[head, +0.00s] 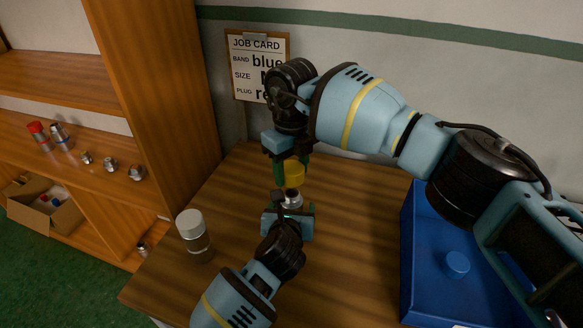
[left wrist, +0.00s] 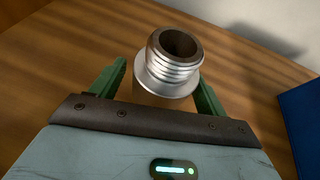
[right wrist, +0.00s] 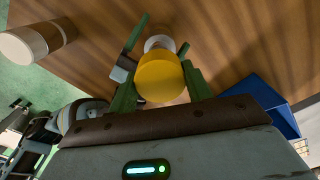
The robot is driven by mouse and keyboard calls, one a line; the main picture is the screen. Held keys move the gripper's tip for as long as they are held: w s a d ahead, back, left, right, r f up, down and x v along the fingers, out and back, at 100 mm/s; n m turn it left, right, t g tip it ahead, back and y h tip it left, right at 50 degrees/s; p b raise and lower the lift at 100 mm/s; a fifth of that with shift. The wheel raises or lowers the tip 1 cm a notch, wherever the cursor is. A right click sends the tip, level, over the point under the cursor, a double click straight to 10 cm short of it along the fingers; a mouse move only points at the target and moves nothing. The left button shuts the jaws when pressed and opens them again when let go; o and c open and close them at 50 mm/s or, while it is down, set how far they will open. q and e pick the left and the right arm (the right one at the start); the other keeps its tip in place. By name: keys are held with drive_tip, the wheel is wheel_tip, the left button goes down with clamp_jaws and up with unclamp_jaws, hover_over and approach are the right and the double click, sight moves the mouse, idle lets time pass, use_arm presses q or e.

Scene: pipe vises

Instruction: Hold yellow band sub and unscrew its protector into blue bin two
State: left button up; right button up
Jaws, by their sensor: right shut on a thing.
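The metal sub (head: 293,197) stands on the wooden table; the left wrist view shows its bare threaded, open end (left wrist: 175,62). Its colour band is not clearly visible. My left gripper (head: 288,218) has its fingers on either side of the sub, with small gaps showing, so it looks open around it. My right gripper (head: 287,170) is shut on the yellow protector (right wrist: 160,78), which also shows in the head view (head: 294,174). The protector is just above the sub and apart from its threads. The blue bin (head: 421,240) is at the right, partly behind my right arm.
A blue round piece (head: 457,264) lies in the bin. A job card (head: 257,62) hangs on the wall. Shelves (head: 70,150) with small parts and a cardboard box (head: 45,207) are at left.

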use_arm(q)
drive_tip(key=shift+s+a+r, duration=0.1)
drive_tip(key=shift+s+r, duration=0.15)
drive_tip(key=shift+s, duration=0.35)
use_arm(e)
drive_tip(key=shift+r, duration=0.15)
use_arm(q)
drive_tip(key=v, duration=1)
drive_tip(key=shift+s, duration=0.35)
use_arm(e)
drive_tip(key=shift+f, duration=0.2)
use_arm(q)
drive_tip(key=shift+a+r, duration=0.1)
drive_tip(key=shift+r, duration=0.05)
